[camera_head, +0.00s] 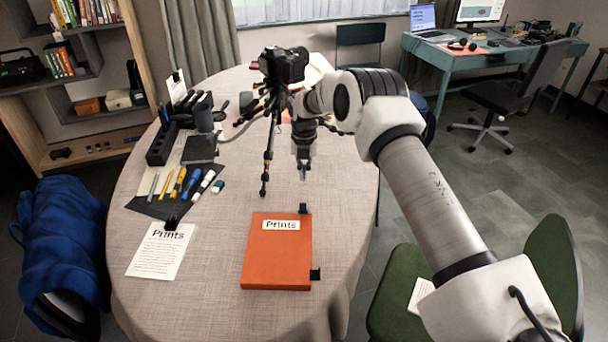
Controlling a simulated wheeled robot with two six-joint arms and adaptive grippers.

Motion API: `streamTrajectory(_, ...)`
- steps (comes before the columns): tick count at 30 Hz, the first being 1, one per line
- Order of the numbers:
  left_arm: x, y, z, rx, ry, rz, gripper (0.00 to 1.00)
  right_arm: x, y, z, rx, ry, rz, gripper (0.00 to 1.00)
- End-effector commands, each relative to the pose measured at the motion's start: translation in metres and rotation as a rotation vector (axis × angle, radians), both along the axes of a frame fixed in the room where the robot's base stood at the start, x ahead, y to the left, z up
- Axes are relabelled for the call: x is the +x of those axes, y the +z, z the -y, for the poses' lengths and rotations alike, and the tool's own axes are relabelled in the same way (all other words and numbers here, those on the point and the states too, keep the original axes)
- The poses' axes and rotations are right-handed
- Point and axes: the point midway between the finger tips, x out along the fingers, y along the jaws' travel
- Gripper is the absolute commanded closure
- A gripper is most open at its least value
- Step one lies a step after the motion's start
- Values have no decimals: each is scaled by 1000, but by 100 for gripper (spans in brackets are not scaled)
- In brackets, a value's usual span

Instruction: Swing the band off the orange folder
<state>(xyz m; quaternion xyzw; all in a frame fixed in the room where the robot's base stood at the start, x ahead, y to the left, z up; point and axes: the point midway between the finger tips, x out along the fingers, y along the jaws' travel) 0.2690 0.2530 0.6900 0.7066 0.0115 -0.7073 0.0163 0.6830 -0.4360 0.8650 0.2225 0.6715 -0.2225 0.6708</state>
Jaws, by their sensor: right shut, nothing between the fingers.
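The orange folder (260,262) lies flat near the front of the round table (215,290), with a white "Prints" label on its upper part. A small black piece (303,208) sits at its far edge, towards the right, and another black piece (315,274) sits at its right edge. I cannot make out a band lying across the folder's face. My right gripper (303,176) is shut and empty, pointing down above the table beyond the folder's far edge, apart from it. My left gripper is not in view.
A camera (285,65) on a small black tripod (266,165) stands just left of my right gripper. Pens and markers (178,184) lie on a dark mat at the left. A "Prints" sheet (162,250) lies left of the folder. A green chair (400,285) stands at the right.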

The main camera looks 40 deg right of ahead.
Motion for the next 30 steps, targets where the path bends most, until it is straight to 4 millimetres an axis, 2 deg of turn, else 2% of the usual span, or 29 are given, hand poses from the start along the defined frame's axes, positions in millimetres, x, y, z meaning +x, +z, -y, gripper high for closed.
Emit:
streamTrajectory(18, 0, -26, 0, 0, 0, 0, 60, 14, -22, 11, 0, -1, 0, 100)
streamTrajectory(26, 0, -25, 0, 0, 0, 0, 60, 15, -21, 11, 0, 0, 0, 100)
streamTrajectory(27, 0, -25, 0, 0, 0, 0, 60, 15, -21, 11, 0, 0, 0, 88)
streamTrajectory(29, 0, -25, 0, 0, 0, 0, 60, 15, -21, 11, 0, 0, 0, 72)
streamTrajectory(30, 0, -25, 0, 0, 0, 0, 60, 15, -21, 11, 0, 0, 0, 60)
